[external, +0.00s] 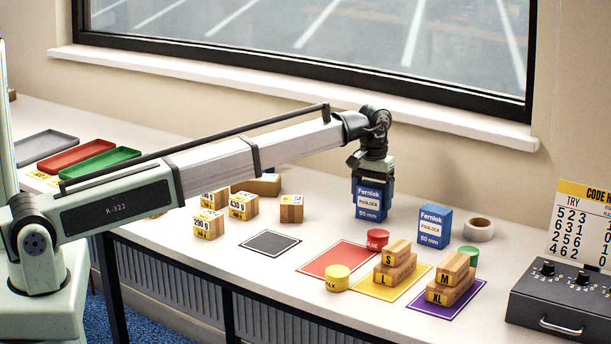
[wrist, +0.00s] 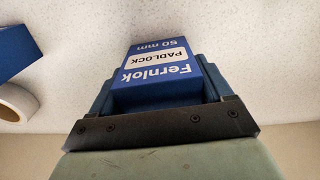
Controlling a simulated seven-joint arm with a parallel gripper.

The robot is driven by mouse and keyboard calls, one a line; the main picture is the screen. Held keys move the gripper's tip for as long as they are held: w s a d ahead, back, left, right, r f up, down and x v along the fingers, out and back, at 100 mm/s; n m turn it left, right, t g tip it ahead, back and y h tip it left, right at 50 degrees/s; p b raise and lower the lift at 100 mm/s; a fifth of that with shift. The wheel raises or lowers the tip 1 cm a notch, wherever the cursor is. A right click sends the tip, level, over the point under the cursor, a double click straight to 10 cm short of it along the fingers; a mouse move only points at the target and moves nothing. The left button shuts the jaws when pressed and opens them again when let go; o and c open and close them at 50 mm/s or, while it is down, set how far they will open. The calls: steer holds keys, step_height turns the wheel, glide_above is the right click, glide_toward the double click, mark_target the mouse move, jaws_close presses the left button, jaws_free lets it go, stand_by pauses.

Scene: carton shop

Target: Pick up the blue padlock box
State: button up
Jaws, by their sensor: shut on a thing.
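Two blue padlock boxes with white "PADLOCK" labels are in the external view. My gripper (external: 370,181) points down and is shut on the left blue padlock box (external: 368,205), which is upright between the fingers. The wrist view shows this held box (wrist: 160,72) with its label upside down in the picture. I cannot tell whether its base touches the table. The other blue padlock box (external: 434,226) stands upright on the table to the right, apart from my gripper; part of it shows in the wrist view (wrist: 14,50).
More cartons (external: 243,206) and a dark mat (external: 270,244) are left. A black control box (external: 560,310) is far right.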

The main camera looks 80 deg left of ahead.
steer(key=c, duration=0.4)
steer(key=shift+r, duration=0.1)
steer(key=shift+c, duration=0.2)
